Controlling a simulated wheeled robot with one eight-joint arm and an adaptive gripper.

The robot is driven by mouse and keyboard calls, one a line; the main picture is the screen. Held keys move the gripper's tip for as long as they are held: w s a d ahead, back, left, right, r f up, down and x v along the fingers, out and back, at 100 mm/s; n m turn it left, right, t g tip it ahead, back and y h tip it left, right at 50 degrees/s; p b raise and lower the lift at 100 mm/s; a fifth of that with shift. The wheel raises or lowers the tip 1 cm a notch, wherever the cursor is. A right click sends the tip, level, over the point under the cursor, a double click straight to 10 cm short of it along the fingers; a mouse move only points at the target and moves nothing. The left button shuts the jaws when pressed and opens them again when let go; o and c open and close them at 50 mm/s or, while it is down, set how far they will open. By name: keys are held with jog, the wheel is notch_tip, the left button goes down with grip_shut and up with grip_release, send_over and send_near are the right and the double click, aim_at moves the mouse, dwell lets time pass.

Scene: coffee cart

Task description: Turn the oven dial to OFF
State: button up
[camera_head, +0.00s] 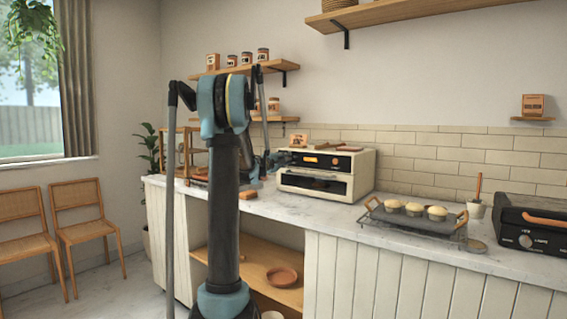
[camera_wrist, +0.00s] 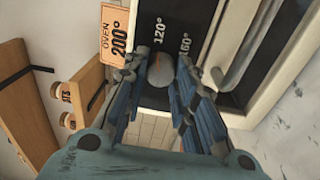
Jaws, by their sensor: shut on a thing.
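The cream oven (camera_head: 362,172) stands on the counter, with a dark control panel along its front top. In the wrist view the round grey dial (camera_wrist: 160,70) sits on the black panel (camera_wrist: 182,20) beside the white markings 120° and 160°. An orange mark shows on the dial. My gripper (camera_wrist: 160,72) has its blue fingers around the dial and is shut on it. In the head view my gripper (camera_head: 277,160) is at the oven's left front, and the dial is too small to make out. The OFF marking is not visible.
A card reading OVEN 200° (camera_wrist: 116,38) stands by the oven. Bare counter (camera_head: 290,207) lies in front of the oven.

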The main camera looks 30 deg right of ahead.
jog(key=n, duration=0.4)
jog(key=shift+w+a+f+n, duration=0.1)
jog(key=shift+n, duration=0.3)
jog(key=n, duration=0.3)
jog(key=shift+n+y, duration=0.3)
jog(key=n, duration=0.5)
jog(key=shift+n, duration=1.3)
jog(key=o, duration=1.1)
jog(key=v, duration=1.2)
